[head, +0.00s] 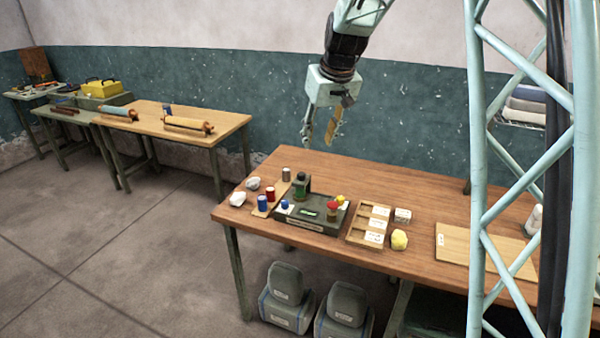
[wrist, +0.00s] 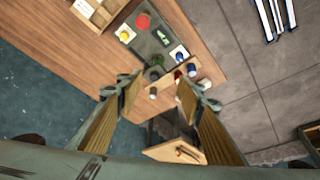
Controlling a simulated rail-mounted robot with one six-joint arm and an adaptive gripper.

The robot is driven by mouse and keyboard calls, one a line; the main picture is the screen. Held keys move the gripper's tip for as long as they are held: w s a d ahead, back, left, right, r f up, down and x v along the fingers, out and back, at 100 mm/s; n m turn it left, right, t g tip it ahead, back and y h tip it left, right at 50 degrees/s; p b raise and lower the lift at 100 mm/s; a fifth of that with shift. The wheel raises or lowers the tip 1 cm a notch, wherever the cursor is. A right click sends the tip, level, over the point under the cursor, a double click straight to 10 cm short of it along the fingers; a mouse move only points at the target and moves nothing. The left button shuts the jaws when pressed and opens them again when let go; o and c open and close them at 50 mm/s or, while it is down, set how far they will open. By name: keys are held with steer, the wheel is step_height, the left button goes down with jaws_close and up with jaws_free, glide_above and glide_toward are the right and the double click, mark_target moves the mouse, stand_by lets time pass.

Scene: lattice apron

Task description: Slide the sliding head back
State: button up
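A dark grey-green device (head: 297,222) sits near the table's front edge, with a small green display, a red knob, a yellow knob and a blue knob; it also shows at the top of the wrist view (wrist: 150,45). A dark upright block (head: 301,183) stands at its back left. It looks like the sliding head, but I cannot be sure; from above it is a dark round-topped shape (wrist: 154,73). My gripper (head: 320,140) hangs well above the table, behind the device. Its fingers are apart and empty in the wrist view (wrist: 159,84).
A wooden strip (head: 273,200) with red and blue spools lies left of the device. A compartmented wooden tray (head: 358,238), yellow lump (head: 399,239) and white block (head: 403,215) lie right. A board (head: 470,250) lies farther right. The table's back middle is clear.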

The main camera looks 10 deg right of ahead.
glide_toward(302, 173)
steer(key=v, duration=0.5)
steer(key=shift+s+n+p, duration=0.1)
steer(key=shift+n+p, duration=0.2)
steer(key=shift+p, duration=0.15)
steer(key=shift+f, duration=0.1)
steer(key=shift+x, duration=6.75)
steer(key=shift+a, duration=0.1)
steer(key=shift+c, duration=0.5)
